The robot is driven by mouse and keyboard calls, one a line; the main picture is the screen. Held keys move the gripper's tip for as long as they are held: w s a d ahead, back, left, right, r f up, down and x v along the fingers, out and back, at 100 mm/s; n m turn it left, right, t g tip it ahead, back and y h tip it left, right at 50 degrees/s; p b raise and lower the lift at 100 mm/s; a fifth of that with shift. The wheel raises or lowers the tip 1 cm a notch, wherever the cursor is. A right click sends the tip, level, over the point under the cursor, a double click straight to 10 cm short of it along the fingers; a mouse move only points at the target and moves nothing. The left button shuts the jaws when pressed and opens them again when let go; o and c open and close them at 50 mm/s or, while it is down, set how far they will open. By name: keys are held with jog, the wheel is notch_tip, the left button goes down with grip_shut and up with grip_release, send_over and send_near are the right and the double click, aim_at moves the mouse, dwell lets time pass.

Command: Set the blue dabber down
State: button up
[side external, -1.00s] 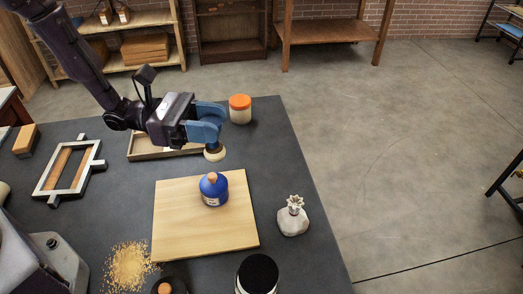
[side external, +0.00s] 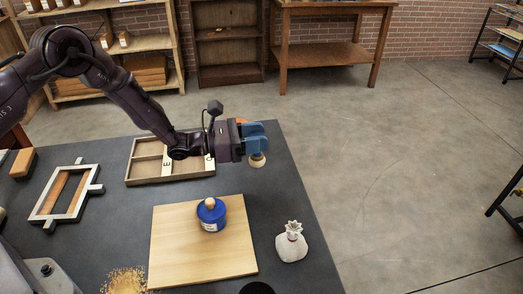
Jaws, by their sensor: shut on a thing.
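My gripper (side external: 255,145) is in the air at the right edge of the dark table, above and behind the light wooden board (side external: 190,270). Its blue fingers are shut on a small round thing, apparently a dabber (side external: 257,161), whose pale, cream-coloured underside shows below them. The fingers hide its upper part, so I cannot tell its blue from theirs. It hangs clear of the table. A blue pot (side external: 210,217) with a white label and a wooden knob on top stands upright on the board, apart from my gripper.
A white cloth pouch (side external: 291,243) stands right of the board. A divided wooden tray (side external: 145,168) lies behind it, a pale frame (side external: 50,195) to the left. An orange-lidded jar (side external: 241,121) is mostly hidden behind my gripper. Yellow grains (side external: 126,280) lie at the front.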

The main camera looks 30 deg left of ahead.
jog(key=shift+w+d+f, duration=0.2)
jog(key=shift+w+f, duration=0.55)
jog(key=shift+f, duration=1.75)
jog(key=o, duration=1.2)
jog(key=shift+f, duration=0.15)
jog(key=shift+s+a, duration=0.15)
jog(key=shift+a, duration=0.1)
jog(key=v, duration=1.1)
jog(key=shift+s+a, duration=0.1)
jog(key=shift+s, duration=0.1)
